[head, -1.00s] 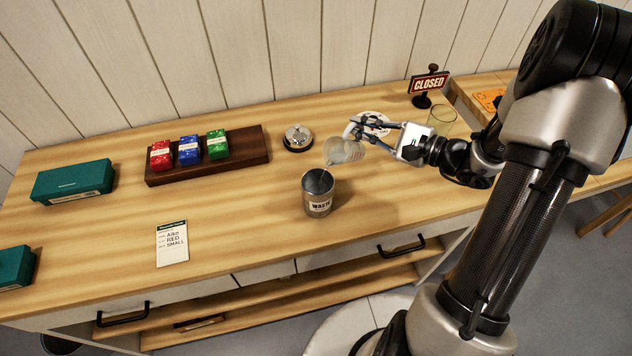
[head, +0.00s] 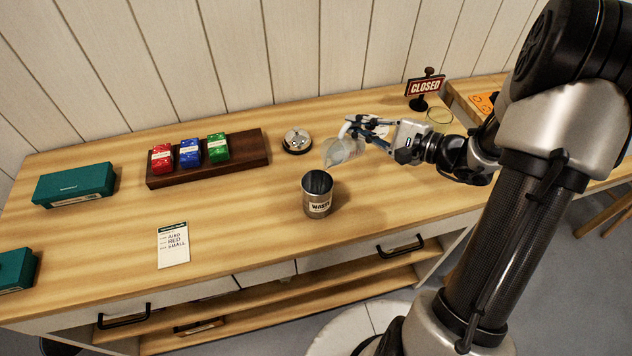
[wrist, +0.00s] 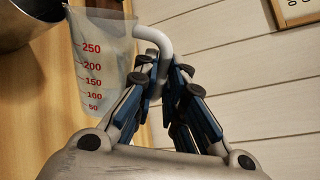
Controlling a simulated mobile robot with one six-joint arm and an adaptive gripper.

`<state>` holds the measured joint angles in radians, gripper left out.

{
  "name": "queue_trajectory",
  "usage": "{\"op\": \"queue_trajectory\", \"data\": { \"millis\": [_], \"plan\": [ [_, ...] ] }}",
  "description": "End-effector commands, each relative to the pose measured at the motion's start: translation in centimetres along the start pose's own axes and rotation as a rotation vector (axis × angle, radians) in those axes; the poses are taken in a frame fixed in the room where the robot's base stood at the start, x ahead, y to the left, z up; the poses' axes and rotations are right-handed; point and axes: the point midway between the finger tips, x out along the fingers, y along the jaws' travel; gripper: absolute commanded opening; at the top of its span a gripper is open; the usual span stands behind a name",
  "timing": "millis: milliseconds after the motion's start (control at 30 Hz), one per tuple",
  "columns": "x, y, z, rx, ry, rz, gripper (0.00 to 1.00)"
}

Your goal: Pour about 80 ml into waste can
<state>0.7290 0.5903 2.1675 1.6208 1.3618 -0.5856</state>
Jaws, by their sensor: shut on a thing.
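A clear measuring jug (head: 342,151) with a white handle is tilted, its lip toward the left, just above and behind the rim of the waste can. The grey metal waste can (head: 318,205), labelled WASTE, stands upright on the counter. My gripper (head: 372,133) is shut on the jug's handle (wrist: 152,40), to the right of the can. In the wrist view the jug (wrist: 105,50) shows red marks from 50 to 250, and part of the can (wrist: 28,25) shows at top left. I cannot make out the liquid level or a stream.
A service bell (head: 297,140) stands behind the can. A dark wooden tray (head: 245,155) holds red, blue and green packets. An order card (head: 173,245) lies front left, near teal boxes (head: 75,184). A clear glass (head: 439,118) and CLOSED sign (head: 425,87) stand behind my arm.

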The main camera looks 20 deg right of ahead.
Motion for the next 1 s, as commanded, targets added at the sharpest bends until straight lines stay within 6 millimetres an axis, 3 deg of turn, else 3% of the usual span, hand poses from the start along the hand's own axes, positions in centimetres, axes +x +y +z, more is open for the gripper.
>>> {"op": "queue_trajectory", "data": {
  "millis": [1000],
  "plan": [
    [-0.11, -0.42, 0.69, -0.069, 0.017, -0.003, 0.00]
  ]
}}
